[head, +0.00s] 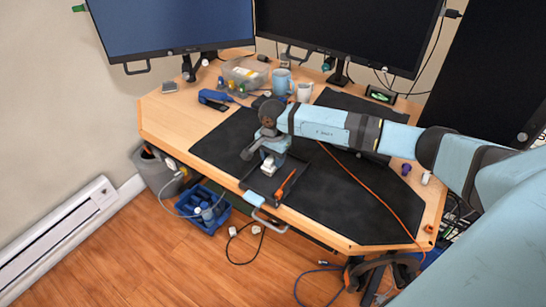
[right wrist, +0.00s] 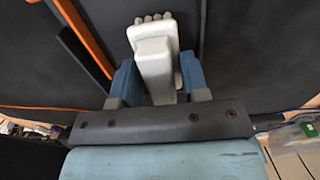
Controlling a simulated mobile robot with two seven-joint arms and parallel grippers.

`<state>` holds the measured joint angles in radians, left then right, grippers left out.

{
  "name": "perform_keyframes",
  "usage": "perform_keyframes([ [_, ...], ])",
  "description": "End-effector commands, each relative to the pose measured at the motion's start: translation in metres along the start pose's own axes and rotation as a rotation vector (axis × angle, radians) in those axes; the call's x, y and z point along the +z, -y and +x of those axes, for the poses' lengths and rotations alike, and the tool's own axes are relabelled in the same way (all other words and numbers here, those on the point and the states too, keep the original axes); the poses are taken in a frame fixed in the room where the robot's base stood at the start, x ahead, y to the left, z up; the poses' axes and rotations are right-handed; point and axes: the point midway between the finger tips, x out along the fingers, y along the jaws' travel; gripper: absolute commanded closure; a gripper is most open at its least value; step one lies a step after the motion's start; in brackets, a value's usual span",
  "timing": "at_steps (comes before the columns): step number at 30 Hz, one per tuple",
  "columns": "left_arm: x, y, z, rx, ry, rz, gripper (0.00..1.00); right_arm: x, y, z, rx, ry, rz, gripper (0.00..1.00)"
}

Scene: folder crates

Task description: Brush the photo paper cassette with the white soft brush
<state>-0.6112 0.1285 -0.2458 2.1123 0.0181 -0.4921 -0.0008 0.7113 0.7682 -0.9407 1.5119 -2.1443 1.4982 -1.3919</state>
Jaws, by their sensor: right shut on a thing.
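My right gripper (head: 270,152) is shut on the white soft brush (head: 267,168), over the front part of the dark mat. In the right wrist view, the brush (right wrist: 155,60) sits between the blue fingers of the gripper (right wrist: 155,85), its knobbly white end pointing away from the palm. A black tray-like piece, apparently the photo paper cassette (head: 262,188), lies below the brush near the desk's front edge. It has an orange strip (head: 286,183) and a pale blue tab (head: 254,198). Dark surface fills the wrist view behind the brush; contact is unclear. My left gripper is out of view.
The desk (head: 165,115) holds a blue mug (head: 282,82), a white cup (head: 304,92) and a clear bin (head: 245,72) at the back. An orange cable (head: 375,192) crosses the mat's right side. A blue crate (head: 205,210) stands on the floor.

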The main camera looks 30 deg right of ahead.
Motion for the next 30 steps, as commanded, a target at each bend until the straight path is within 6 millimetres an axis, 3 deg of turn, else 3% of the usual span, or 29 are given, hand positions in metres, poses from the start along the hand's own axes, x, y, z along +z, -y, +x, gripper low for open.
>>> perform_keyframes([
  [30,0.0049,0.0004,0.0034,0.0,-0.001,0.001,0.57,-0.0003,0.0002,0.0058,-0.001,-0.001,0.0,0.85],
])
